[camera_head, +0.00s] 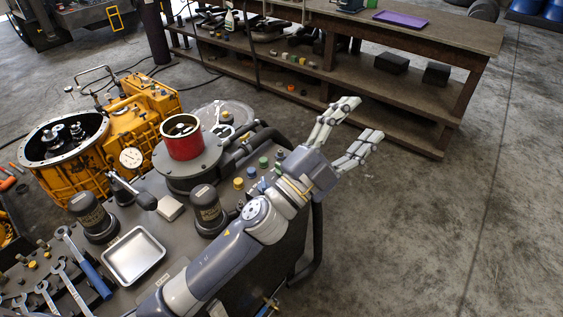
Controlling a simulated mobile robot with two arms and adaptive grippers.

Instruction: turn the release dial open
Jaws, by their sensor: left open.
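My left gripper (364,119) is open and empty, with its two fingers spread wide. It hangs past the right edge of the dark cart, in front of the wooden bench, touching nothing. A white round dial face (131,157) sits on the yellow transmission housing (113,129) at the left, far from the gripper. I cannot tell whether it is the release dial or how it is set. A red cylinder (184,146) stands on a round grey base on the cart. My right gripper is out of view.
The dark cart holds a silver tray (163,252), two dark cylinders (92,216) (209,210), wrenches (46,297) and small coloured knobs (251,171). A wooden bench (440,33) with shelves stands behind. The concrete floor at the right is clear.

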